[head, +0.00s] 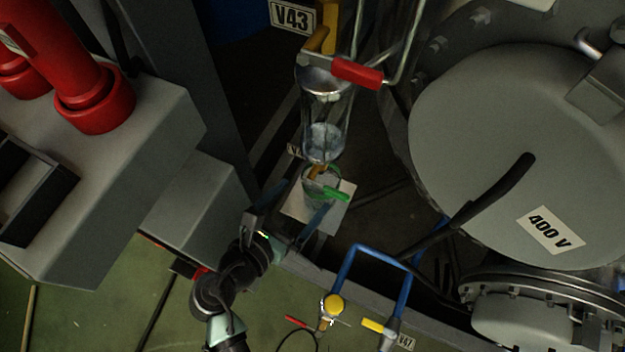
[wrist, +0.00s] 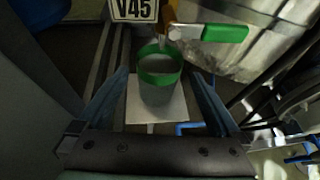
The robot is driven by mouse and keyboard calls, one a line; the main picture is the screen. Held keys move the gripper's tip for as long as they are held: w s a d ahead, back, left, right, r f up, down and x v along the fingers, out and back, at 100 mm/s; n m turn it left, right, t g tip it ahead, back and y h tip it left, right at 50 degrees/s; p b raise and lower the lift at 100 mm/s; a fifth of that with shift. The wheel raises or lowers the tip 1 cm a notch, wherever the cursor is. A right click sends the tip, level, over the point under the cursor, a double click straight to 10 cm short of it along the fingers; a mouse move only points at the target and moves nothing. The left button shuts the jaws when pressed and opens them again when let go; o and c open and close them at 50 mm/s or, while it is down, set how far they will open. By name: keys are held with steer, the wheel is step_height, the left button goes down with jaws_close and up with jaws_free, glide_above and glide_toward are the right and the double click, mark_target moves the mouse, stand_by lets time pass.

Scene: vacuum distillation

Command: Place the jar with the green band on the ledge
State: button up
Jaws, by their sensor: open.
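The jar with the green band (wrist: 160,92) stands upright on a pale square plate (wrist: 178,112), under a valve with a green handle (wrist: 222,33). In the head view the jar (head: 317,192) is partly hidden by the valve and the plate (head: 343,213) shows around it. I cannot tell whether this plate is the ledge. My gripper (head: 305,203) is open, with its two blue fingers reaching forward on either side of the jar. In the wrist view the fingers of my gripper (wrist: 158,78) appear apart from the jar, with gaps on both sides.
A glass column (head: 324,125) with a red-handled valve (head: 357,72) rises above the jar. A large grey tank (head: 490,130) stands at right. Grey boxes (head: 190,212) and red fittings (head: 95,95) are at left. Blue pipes (head: 375,253) and yellow-handled valves (head: 333,305) are in front.

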steer(key=v, duration=0.4)
steer(key=shift+s+a, duration=0.1)
stand_by(0.5)
